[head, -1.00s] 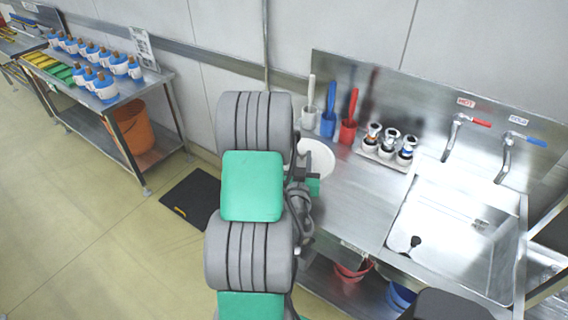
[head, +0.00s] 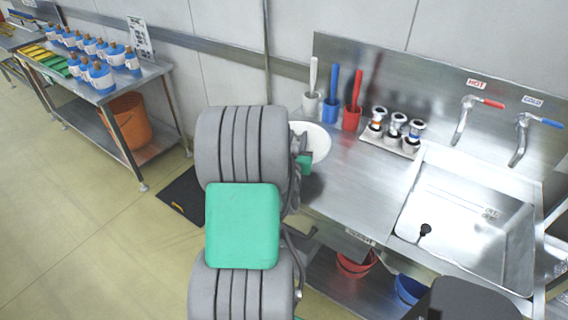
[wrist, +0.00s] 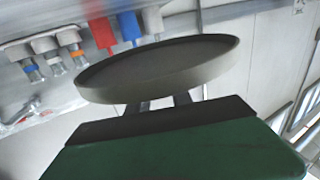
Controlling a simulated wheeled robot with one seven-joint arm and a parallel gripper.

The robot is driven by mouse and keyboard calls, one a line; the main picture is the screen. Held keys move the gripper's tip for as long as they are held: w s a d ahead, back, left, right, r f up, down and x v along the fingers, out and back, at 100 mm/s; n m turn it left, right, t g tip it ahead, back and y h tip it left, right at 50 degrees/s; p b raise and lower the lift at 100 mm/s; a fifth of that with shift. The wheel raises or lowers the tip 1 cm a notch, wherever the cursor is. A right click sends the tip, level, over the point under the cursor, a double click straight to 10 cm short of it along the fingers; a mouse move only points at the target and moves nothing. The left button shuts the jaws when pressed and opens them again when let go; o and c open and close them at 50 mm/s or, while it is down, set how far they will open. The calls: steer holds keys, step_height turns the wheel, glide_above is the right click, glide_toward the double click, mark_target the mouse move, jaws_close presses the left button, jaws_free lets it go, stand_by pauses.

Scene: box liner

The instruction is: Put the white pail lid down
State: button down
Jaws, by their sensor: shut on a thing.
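The white pail lid (head: 318,141) is a round shallow disc beside my arm, at the left end of the steel counter in the head view. In the wrist view the lid (wrist: 160,68) fills the upper middle, looking grey in shade. My gripper (wrist: 165,103) is shut on the lid's near edge. In the head view my arm hides most of the gripper and the lid's left part. I cannot tell whether the lid touches the counter.
The steel counter (head: 350,185) is bare in its middle. White, blue (head: 330,108) and red (head: 351,116) brush holders stand at the back. A tray of several small bottles (head: 392,142) is to their right, then the sink (head: 475,225). A shelf table (head: 130,95) stands left.

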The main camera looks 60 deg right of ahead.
steer(key=w+f, duration=0.1)
steer(key=f, duration=0.1)
steer(key=w+d+f+b, duration=0.1)
steer(key=w+f, duration=0.1)
steer(key=w+d+f+b, duration=0.1)
steer(key=w+f, duration=0.1)
steer(key=shift+w+f, duration=0.15)
steer(key=shift+w, duration=0.05)
steer(key=shift+f+b, duration=0.3)
steer(key=shift+f, duration=1.25)
steer(key=c, duration=1.1)
jaws_free()
steer(key=shift+c, duration=0.2)
steer(key=shift+r, duration=0.15)
steer(key=b+v, duration=0.5)
steer(key=v, duration=0.6)
steer(key=shift+w, duration=0.1)
steer(key=shift+s+a, duration=0.2)
steer(key=shift+a, duration=0.35)
